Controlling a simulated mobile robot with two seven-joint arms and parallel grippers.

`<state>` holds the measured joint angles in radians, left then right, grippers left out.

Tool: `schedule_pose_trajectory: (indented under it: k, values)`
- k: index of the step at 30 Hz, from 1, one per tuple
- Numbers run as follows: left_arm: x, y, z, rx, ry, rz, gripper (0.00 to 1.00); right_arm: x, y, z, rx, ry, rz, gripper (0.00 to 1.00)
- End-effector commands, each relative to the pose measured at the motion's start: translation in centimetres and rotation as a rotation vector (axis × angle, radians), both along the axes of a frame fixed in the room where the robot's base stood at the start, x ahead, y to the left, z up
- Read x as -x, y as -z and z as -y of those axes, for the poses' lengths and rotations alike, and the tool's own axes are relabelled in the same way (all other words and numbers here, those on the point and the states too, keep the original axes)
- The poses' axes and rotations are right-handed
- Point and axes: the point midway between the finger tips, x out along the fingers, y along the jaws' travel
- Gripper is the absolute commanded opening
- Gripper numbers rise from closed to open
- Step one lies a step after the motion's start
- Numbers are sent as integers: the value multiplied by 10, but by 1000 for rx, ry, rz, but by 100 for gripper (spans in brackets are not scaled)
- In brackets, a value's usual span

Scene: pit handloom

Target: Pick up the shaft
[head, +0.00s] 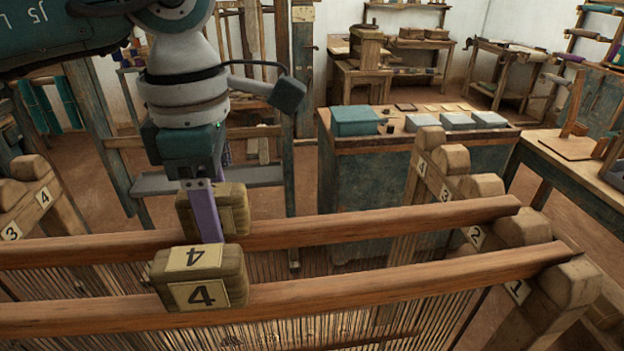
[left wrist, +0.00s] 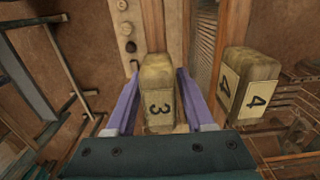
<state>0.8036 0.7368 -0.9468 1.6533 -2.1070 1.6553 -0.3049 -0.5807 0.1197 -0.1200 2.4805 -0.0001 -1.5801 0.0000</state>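Two long wooden shafts lie across the loom in the head view, a far one (head: 380,226) and a near one (head: 400,285). The far shaft carries a wooden block (head: 231,211); in the left wrist view this block (left wrist: 158,80) bears a label 3. The near shaft carries a block labelled 4 (head: 197,283), also at the right in the left wrist view (left wrist: 247,85). My left gripper (left wrist: 158,95) points down with its purple fingers on either side of block 3. I cannot tell whether they press on it. My right gripper is not in view.
Block 4 is close beside my left gripper. A dark cabinet (head: 360,190) with boxes stands behind. A wooden table (head: 590,175) is at the right.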

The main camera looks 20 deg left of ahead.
Motion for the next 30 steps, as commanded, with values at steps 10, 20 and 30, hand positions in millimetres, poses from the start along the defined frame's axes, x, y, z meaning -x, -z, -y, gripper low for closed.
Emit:
schedule_pose_trajectory:
  k: [10, 20, 30]
  values:
    - [0, 0, 0, 0, 0, 0, 13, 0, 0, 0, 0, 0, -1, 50]
    - [0, -1, 0, 0, 0, 0, 0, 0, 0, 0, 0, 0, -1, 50]
    - [0, -1, 0, 0, 0, 0, 0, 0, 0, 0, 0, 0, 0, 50]
